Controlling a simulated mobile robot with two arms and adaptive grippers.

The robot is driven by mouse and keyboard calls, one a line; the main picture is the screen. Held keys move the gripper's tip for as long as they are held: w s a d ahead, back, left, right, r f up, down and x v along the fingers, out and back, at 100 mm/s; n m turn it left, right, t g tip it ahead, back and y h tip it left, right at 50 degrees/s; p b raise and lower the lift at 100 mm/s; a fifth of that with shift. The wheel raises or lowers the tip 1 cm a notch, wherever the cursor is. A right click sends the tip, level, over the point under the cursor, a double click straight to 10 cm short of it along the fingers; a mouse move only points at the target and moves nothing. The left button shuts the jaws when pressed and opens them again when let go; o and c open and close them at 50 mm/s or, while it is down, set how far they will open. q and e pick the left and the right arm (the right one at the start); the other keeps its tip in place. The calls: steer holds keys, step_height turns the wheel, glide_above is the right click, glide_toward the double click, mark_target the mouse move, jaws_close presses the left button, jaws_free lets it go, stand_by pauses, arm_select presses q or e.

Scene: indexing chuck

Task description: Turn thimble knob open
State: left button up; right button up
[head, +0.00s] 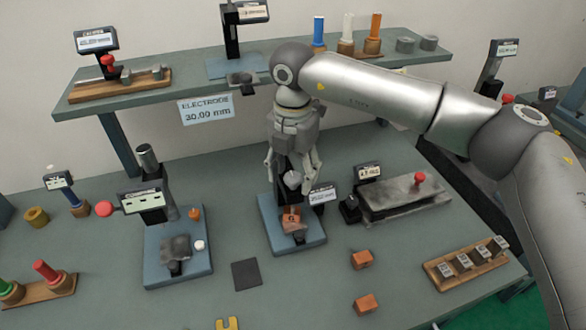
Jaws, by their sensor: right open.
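My right gripper (293,184) points down over the middle station, with its fingers apart. A pale grey rounded knob (292,179), which looks like the thimble knob, shows between the fingers; I cannot tell whether they touch it. Below it, a copper-coloured block (291,217) sits in the station's holder above a blue base (307,246). A small display (322,196) stands beside the station at right. The gripper and wrist hide much of the station's dark column. My left gripper is not in view.
Another blue-based station (160,273) stands at left. A grey plate (405,198) with a red knob lies at right. Two copper blocks (362,259) (365,304) and a dark square pad (246,274) lie in front. A raised shelf (185,75) runs behind.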

steer(key=shift+c, duration=0.4)
steer(key=c, duration=1)
